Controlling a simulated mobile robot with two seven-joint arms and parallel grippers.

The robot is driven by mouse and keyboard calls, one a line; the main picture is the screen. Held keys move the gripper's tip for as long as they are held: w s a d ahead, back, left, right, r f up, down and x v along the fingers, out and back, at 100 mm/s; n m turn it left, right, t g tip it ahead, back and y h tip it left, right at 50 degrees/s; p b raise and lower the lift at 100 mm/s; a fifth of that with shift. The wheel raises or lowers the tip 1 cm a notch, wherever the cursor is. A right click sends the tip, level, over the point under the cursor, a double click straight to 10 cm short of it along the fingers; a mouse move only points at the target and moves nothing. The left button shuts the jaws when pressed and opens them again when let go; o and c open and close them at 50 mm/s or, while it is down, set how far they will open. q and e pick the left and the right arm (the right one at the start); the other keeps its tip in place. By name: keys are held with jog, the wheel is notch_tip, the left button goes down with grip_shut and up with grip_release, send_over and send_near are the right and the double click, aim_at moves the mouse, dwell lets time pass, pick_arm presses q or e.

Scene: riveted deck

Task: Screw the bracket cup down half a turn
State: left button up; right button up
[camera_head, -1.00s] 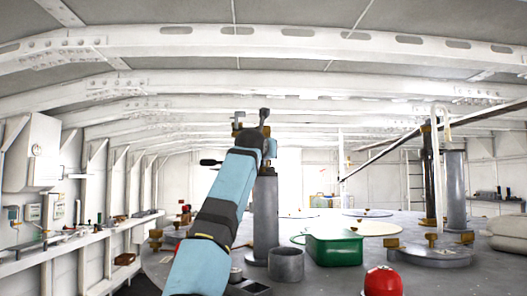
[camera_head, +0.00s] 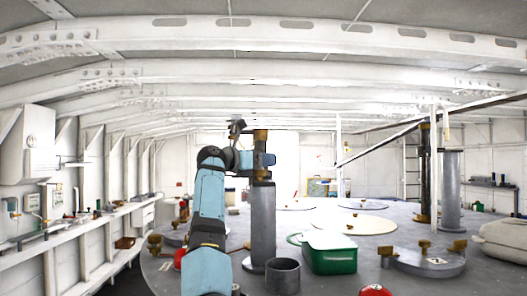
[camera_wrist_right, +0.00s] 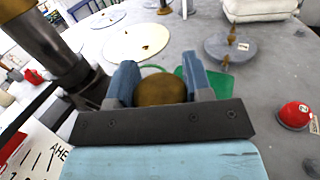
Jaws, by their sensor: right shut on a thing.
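The bracket cup (camera_wrist_right: 160,92) is a brass, rounded piece between the two blue-grey fingers of my right gripper (camera_wrist_right: 160,76) in the right wrist view. In the head view my right gripper (camera_head: 266,160) is level with the top of a grey post (camera_head: 263,222) and shut on the brass cup (camera_head: 260,136). Brass shows above and below the fingers. The cup's lower end and any thread are hidden. My left gripper is not in view.
A green box (camera_head: 332,262) and a short grey open cylinder (camera_head: 283,276) stand near the post on the grey deck. A red dome (camera_head: 375,291) is at the front edge. A round plate with brass fittings (camera_head: 428,262) lies to the right.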

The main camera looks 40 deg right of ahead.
jog(key=m+g, duration=0.1)
jog(key=g+y+p, duration=0.1)
jog(key=shift+s+r+m+g, duration=0.1)
jog(key=shift+r+m+g, duration=0.25)
jog(key=shift+m+g, duration=0.05)
jog(key=shift+s+m+g+y+p, duration=0.1)
jog(key=shift+m+g+y+p, duration=0.25)
jog(key=shift+m+g+y, duration=0.55)
jog(key=shift+s+a+f+m+g+y, duration=0.1)
jog(key=shift+m+g+y, duration=0.35)
jog(key=shift+g, duration=0.3)
jog(key=shift+s+f+m+g+y, duration=0.1)
jog(key=shift+m+g+y, duration=0.15)
jog(key=shift+m+g, duration=0.4)
jog(key=shift+g+y, duration=0.3)
jog(key=shift+g, duration=0.2)
jog(key=shift+a+m, duration=0.1)
jog(key=shift+m, duration=0.2)
jog(key=shift+r, duration=0.1)
jog(key=o, duration=0.9)
jog(key=shift+f, duration=0.25)
